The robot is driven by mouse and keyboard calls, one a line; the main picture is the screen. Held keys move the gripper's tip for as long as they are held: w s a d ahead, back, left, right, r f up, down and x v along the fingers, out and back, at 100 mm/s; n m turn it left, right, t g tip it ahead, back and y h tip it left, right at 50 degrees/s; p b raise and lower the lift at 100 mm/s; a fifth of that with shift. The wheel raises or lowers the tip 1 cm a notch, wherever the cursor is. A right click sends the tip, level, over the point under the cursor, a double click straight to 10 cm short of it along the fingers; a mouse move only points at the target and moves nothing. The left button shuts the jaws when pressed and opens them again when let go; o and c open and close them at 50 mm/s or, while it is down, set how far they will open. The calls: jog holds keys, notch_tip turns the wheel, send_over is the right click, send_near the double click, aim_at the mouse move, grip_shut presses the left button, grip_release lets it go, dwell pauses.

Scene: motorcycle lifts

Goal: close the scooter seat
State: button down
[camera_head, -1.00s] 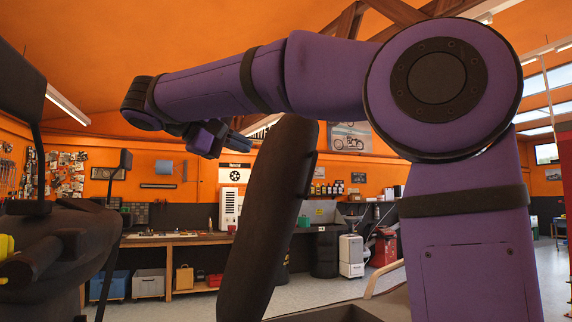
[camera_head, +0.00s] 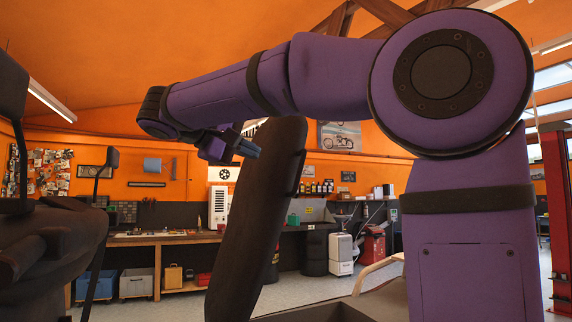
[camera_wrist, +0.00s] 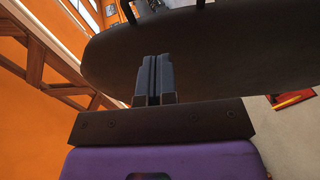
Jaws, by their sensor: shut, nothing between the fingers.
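The scooter seat (camera_head: 262,200) is a long dark padded slab, raised open and standing nearly upright in the middle of the head view, leaning slightly right at its top. It also spans the upper part of the wrist view (camera_wrist: 215,65). My gripper (camera_head: 254,149) is at the left side of the seat's upper part, with its fingers shut and empty. In the wrist view the closed fingers (camera_wrist: 154,62) point at the broad dark face of the seat. I cannot tell whether the fingertips touch it. The open seat compartment's edge (camera_head: 325,312) shows at the bottom.
The scooter's dark front with handlebar (camera_head: 45,240) and mirror (camera_head: 112,157) stands at the left. A workbench (camera_head: 157,240) with bins lies behind. A red lift post (camera_head: 556,220) is at the far right. Floor (camera_head: 300,287) shows between the scooter and the bench.

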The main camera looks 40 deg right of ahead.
aim_at(286, 163)
jog(key=x, duration=0.4)
jog(key=shift+d, duration=0.25)
jog(key=shift+s+d+f, duration=0.25)
jog(key=shift+s+d, duration=0.3)
jog(key=shift+s+d+f, duration=0.2)
jog(key=shift+s+d, duration=0.35)
jog(key=shift+d, duration=0.05)
jog(key=shift+s+d+f, duration=0.15)
jog(key=shift+s+d, duration=0.2)
jog(key=shift+d, duration=0.05)
